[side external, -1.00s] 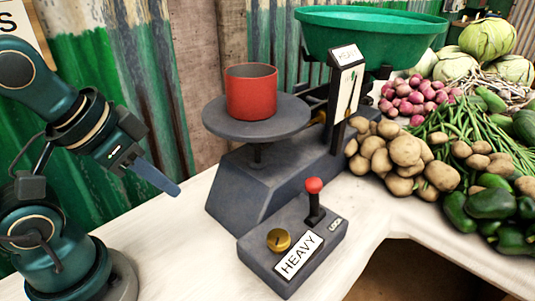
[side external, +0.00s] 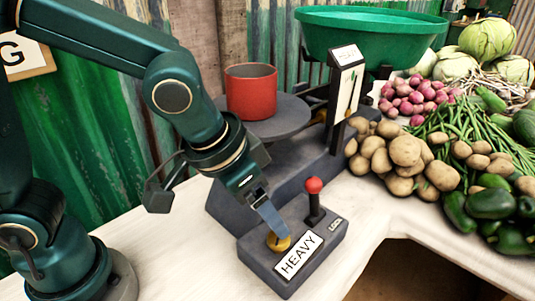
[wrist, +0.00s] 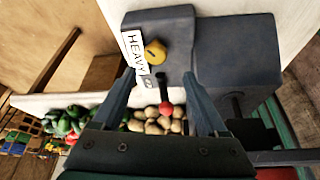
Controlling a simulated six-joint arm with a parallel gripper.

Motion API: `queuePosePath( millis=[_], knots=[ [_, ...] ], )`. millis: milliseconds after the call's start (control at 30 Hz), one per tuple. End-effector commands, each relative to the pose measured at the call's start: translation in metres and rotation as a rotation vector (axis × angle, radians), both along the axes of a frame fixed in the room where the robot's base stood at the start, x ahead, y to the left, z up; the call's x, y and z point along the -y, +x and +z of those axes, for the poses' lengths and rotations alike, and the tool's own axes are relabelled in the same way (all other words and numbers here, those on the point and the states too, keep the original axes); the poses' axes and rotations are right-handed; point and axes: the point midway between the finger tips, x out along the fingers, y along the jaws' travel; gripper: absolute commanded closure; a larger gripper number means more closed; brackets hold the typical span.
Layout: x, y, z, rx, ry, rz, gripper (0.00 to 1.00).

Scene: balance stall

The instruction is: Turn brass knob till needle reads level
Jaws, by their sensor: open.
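The brass knob (side external: 278,242) sits on the grey control box (side external: 255,262), beside a HEAVY label (side external: 300,254). It also shows in the wrist view (wrist: 155,52), just beyond my fingertips. My gripper (side external: 277,234) is open and points down at the knob, one finger overlapping it in the side view. In the wrist view the two fingers (wrist: 160,75) are spread wide; I cannot tell whether either touches the knob. The scale's upright dial face (side external: 347,88) is seen at a steep angle, and its needle is too small to read.
A red-topped LOCK lever (side external: 314,190) stands close right of the knob. A red pot (side external: 251,90) sits on the grey pan (side external: 290,120), partly behind my arm. A green basin (side external: 370,35), potatoes (side external: 405,155) and peppers (side external: 490,190) are further right. The front counter is clear.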

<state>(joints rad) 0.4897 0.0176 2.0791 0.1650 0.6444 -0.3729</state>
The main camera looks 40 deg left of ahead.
Motion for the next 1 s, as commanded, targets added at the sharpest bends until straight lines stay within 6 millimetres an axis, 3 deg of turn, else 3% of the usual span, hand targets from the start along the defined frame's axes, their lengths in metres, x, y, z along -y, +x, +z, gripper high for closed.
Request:
queuePosePath(
  millis=[133,500,933,1000],
  knots=[
    [0.007,-0.005,-0.011,-0.026,0.015,-0.031,0.24],
    [0.01,0.009,-0.047,-0.027,0.015,-0.031,0.24],
    [0.011,0.013,-0.054,-0.023,0.011,-0.03,0.24],
    [0.011,0.012,-0.054,-0.023,0.011,-0.03,0.51]
  ],
)
